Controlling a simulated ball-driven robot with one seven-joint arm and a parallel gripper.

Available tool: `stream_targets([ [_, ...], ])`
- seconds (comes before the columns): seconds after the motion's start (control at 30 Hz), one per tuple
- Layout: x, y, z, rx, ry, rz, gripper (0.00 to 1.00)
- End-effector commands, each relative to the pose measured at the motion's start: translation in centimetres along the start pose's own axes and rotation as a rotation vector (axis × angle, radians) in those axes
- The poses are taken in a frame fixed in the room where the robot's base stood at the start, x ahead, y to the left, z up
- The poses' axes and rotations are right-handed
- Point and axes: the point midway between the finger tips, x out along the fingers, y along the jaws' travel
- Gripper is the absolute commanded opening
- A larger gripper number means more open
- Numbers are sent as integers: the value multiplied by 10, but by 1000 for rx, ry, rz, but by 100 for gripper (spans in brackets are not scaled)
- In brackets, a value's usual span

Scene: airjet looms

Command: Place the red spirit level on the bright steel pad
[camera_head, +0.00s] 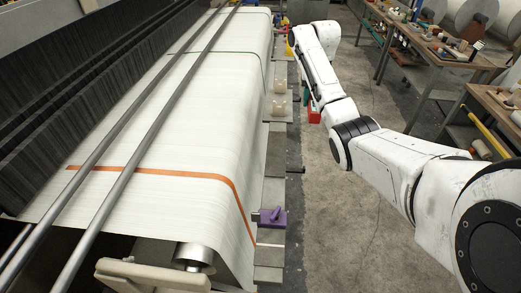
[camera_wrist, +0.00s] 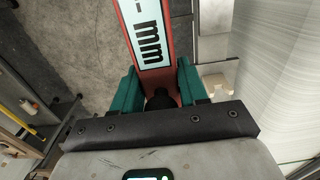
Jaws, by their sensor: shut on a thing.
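The red spirit level (camera_wrist: 158,76) is between the teal fingers of my gripper (camera_wrist: 158,85) in the wrist view. It has a pale label with dark "mm" lettering and runs out of the top of the picture. My gripper is shut on it. In the head view a red part of the level (camera_head: 314,114) shows below the end of my arm, over the walkway edge beside the loom; my arm hides much of the gripper. Several grey metal plates (camera_head: 268,256) line the loom's right side. I cannot tell which one is the bright steel pad.
The loom's white cloth (camera_head: 170,140) with an orange stripe fills the left. A purple object (camera_head: 271,217) sits on its side ledge, with beige blocks (camera_head: 279,107) farther along. Cluttered workbenches (camera_head: 440,50) stand at right. The concrete floor (camera_head: 340,230) between is clear.

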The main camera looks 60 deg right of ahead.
Motion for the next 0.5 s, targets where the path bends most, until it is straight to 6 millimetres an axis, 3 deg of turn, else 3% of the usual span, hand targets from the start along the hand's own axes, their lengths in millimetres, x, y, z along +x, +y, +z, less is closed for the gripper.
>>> stream_targets([
  [0.17,8,-16,14,-3,-2,0,0],
  [0.5,49,-74,62,-4,-1,-1,0],
])
